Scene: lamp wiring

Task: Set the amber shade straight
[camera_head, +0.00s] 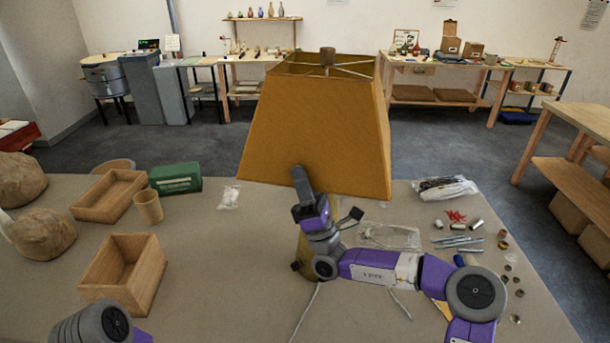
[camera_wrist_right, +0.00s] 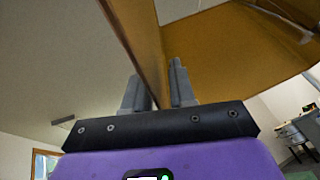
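The amber shade (camera_head: 315,130) is a large four-sided tapered shade on the lamp in the middle of the head view. Its near lower edge slopes down to the right, and it looks tilted or turned. A brown knob (camera_head: 327,57) shows at its top, where thin wires meet. The lamp's stem (camera_head: 303,248) is mostly hidden behind my right arm. My right gripper (camera_head: 299,178) is at the shade's near lower edge. In the right wrist view its two fingers (camera_wrist_right: 158,92) stand close on either side of a shade wall (camera_wrist_right: 148,45), seemingly shut on it. My left gripper is out of view.
Two wooden trays (camera_head: 92,210) (camera_head: 105,275), a tan cup (camera_head: 148,207) and a green box (camera_head: 175,178) stand on the left. Small metal parts (camera_head: 460,242) and a plastic bag (camera_head: 445,187) lie on the right. A pale cord (camera_head: 305,315) runs toward the front.

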